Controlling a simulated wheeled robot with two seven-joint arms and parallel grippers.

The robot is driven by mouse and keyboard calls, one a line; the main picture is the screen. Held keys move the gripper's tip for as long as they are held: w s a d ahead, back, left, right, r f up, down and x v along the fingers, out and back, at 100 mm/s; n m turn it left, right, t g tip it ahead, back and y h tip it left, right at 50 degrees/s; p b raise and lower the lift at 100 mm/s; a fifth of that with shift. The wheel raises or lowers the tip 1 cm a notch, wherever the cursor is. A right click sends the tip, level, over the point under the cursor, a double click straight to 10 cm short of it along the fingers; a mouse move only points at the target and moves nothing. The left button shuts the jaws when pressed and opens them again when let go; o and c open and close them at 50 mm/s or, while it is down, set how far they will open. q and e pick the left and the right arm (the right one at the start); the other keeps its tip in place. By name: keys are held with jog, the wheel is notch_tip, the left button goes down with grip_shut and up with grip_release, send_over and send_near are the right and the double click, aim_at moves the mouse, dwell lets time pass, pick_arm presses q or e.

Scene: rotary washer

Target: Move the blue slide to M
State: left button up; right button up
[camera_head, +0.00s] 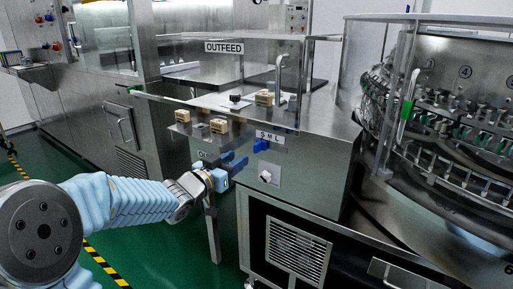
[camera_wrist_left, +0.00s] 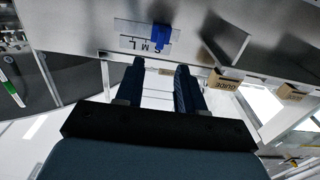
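The blue slide (camera_head: 261,145) sits on the front of the steel cabinet, just under the S M L label (camera_head: 268,136), at the S end. In the left wrist view the slide (camera_wrist_left: 161,38) stands at the right end of the label, which appears upside down with the S end beside it. My left gripper (camera_head: 237,164) is to the left of the slide and a little lower, apart from it. In the wrist view its two dark blue fingers (camera_wrist_left: 160,84) are spread with an empty gap between them. My right gripper is in neither view.
A white knob (camera_head: 266,176) sits on the cabinet below the slide. Tan blocks (camera_head: 218,126) stand on the shelf left of the slide, and another (camera_head: 264,97) on the top under the OUTFEED sign (camera_head: 224,47). The rotary washer (camera_head: 450,120) fills the right side.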

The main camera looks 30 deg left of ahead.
aim_at(255, 147)
pick_arm(q)
jog(key=w, duration=0.9)
jog(key=shift+w+d+p, duration=0.25)
jog(key=shift+d+p, duration=0.05)
jog(key=shift+d, duration=0.05)
grip_shut()
